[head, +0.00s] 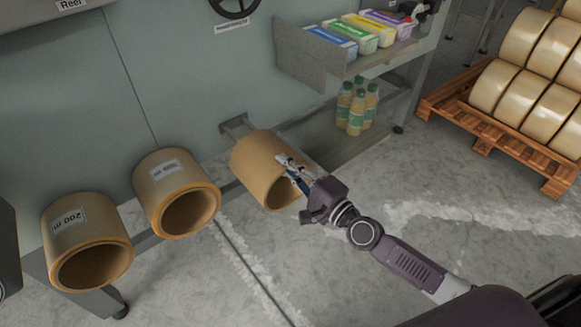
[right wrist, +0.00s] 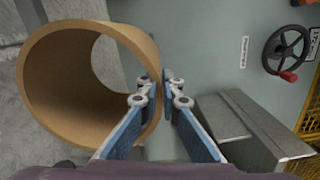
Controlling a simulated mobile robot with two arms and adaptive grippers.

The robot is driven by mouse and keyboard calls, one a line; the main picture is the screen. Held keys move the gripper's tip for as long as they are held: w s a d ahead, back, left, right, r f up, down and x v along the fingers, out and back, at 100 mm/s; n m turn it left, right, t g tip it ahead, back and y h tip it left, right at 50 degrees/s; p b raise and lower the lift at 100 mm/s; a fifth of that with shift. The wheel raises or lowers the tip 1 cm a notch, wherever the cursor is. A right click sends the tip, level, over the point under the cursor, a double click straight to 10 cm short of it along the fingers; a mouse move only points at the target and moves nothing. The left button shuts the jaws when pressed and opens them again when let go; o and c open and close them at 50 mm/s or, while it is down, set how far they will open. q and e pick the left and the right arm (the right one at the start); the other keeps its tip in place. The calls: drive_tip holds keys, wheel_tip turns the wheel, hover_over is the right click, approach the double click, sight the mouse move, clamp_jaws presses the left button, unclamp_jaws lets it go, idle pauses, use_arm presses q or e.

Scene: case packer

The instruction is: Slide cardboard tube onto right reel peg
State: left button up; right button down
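A plain tan cardboard tube (head: 258,158) is in front of the grey machine panel, its open end facing me and downward. It also shows large at the left of the right wrist view (right wrist: 52,125). My right gripper (head: 290,170) is at the right side of the tube's near rim. In the right wrist view its fingers (right wrist: 157,82) straddle the tube wall, one inside and one outside, closed on it. A metal peg bracket (head: 235,123) sticks out of the panel behind the tube's upper left. Whether the peg is inside the tube is hidden. My left gripper is not in view.
Two thick brown rolls, one marked 200 m (head: 82,222) and another (head: 165,180), stand left of the tube. A grey shelf (head: 312,60) with coloured boxes is above right, bottles (head: 357,112) below it. A pallet (head: 500,140) of rolls is far right.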

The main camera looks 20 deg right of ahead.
sight(263, 143)
drive_tip(key=shift+x, duration=1)
drive_tip(key=shift+w+a+r, duration=0.1)
drive_tip(key=shift+w+a, duration=0.05)
drive_tip(key=shift+w, duration=0.4)
drive_tip(key=shift+x, duration=2.85)
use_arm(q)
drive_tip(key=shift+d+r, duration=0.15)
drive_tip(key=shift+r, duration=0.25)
use_arm(e)
drive_tip(key=shift+w, duration=0.35)
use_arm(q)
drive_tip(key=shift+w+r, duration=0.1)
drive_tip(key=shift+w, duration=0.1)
use_arm(e)
drive_tip(key=shift+w+a, duration=0.1)
drive_tip(key=shift+w, duration=0.05)
use_arm(q)
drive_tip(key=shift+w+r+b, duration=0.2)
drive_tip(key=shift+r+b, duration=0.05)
drive_tip(key=shift+b, duration=0.05)
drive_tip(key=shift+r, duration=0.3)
